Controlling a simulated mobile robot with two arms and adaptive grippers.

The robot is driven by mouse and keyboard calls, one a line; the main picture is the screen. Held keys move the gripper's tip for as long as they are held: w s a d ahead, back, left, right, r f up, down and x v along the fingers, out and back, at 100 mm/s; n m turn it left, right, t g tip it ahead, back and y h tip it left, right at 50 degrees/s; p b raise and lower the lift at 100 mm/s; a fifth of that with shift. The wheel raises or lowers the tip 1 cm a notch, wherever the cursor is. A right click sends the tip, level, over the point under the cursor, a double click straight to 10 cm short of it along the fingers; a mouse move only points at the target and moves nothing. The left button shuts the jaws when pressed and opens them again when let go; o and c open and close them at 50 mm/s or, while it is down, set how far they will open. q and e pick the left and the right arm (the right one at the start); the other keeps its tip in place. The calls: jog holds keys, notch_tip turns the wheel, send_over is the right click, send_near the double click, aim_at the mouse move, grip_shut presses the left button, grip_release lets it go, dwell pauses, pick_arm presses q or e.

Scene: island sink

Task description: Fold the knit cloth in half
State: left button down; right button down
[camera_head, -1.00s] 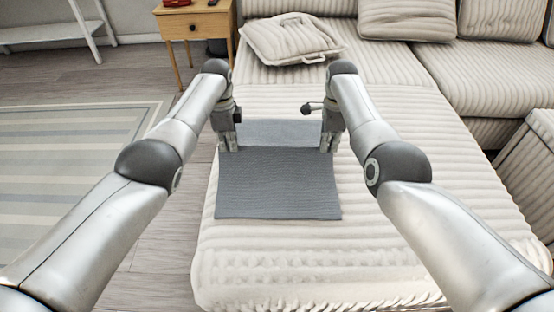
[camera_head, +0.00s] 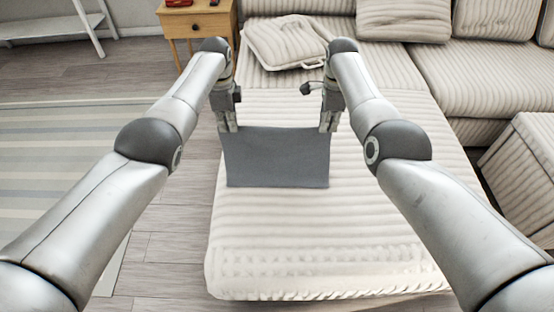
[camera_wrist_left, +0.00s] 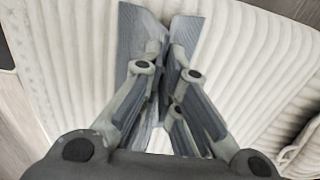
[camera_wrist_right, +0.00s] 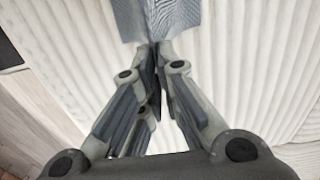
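The grey knit cloth (camera_head: 277,158) hangs between my two grippers in the head view, its front face dark and nearly flat. It is above the cream ribbed sofa seat; whether its lower edge touches the seat I cannot tell. My left gripper (camera_head: 228,127) is shut on its upper left corner. My right gripper (camera_head: 328,127) is shut on its upper right corner. In the left wrist view the cloth (camera_wrist_left: 184,38) runs between the fingers (camera_wrist_left: 165,75). In the right wrist view the cloth (camera_wrist_right: 176,18) lies beyond the closed fingertips (camera_wrist_right: 152,52). Anything behind the cloth is hidden.
The ribbed sofa seat (camera_head: 300,240) has free room in front of the cloth. Cushions (camera_head: 290,42) lie at the back. A wooden side table (camera_head: 196,24) stands behind on the left, beside a striped rug (camera_head: 60,150).

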notch_tip(320, 180, up, 8)
jog(key=p, duration=0.7)
jog(key=shift+a+r, duration=0.15)
jog(key=shift+r, duration=0.05)
jog(key=shift+f, duration=0.15)
